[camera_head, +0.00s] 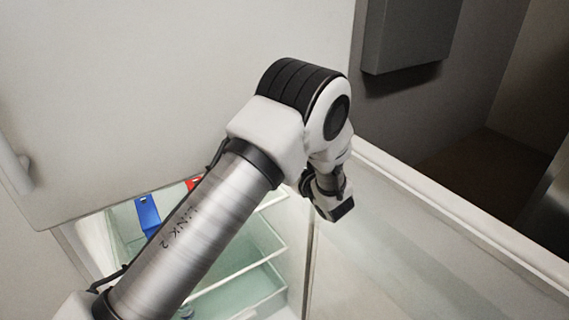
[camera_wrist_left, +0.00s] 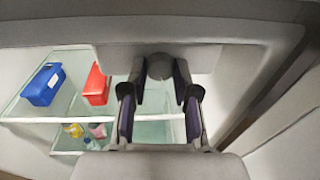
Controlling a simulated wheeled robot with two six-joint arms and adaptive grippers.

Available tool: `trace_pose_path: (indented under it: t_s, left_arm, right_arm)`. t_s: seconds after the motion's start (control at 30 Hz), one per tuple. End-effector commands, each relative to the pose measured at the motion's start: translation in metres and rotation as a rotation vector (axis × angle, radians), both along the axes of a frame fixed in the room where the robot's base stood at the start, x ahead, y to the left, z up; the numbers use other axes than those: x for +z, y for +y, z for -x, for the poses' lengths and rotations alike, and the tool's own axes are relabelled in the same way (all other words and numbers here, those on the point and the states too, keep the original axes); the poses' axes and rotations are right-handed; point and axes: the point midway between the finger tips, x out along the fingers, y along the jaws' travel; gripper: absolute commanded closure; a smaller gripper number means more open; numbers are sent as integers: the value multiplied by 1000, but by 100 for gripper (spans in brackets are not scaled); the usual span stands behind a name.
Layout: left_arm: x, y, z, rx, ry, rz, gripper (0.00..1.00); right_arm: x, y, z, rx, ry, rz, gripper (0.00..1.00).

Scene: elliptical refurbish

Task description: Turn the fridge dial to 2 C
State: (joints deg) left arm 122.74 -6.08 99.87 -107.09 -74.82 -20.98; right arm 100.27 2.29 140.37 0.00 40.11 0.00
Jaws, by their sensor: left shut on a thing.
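The fridge dial (camera_wrist_left: 160,66) is a small grey round knob under the top edge of the fridge opening, seen in the left wrist view. My left gripper (camera_wrist_left: 160,78) has its dark fingers on both sides of the dial and is shut on it. The dial's marks and pointer cannot be read. In the head view, my left arm reaches across the middle, and the wrist end (camera_head: 335,203) points down at the fridge; the dial is hidden there. My right gripper is not in view.
Inside the fridge are glass shelves (camera_head: 245,268), a blue bin (camera_wrist_left: 43,84) and a red bin (camera_wrist_left: 96,85). Small bottles (camera_wrist_left: 97,131) stand lower down. A white upper door with a handle (camera_head: 15,168) fills the upper left. A white panel (camera_head: 400,260) lies at right.

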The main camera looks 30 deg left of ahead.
Motion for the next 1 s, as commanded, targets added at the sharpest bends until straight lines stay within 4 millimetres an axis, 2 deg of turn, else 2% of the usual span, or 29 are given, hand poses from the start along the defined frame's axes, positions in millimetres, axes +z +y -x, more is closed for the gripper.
trace_pose_path:
  t_s: [0.4, 0.9, 0.93, 1.0]
  left_arm:
    - [-2, 0, 0, 0, 176, -70, 100]
    - [-1, 0, 1, 1, 194, -78, 100]
    - [-1, 0, 1, 1, 194, -78, 60]
    - [-1, 0, 0, 1, 193, -77, 60]
  right_arm:
    - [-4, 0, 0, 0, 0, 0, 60]
    - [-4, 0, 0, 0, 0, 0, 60]
    - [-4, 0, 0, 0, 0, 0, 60]
    - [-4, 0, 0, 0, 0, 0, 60]
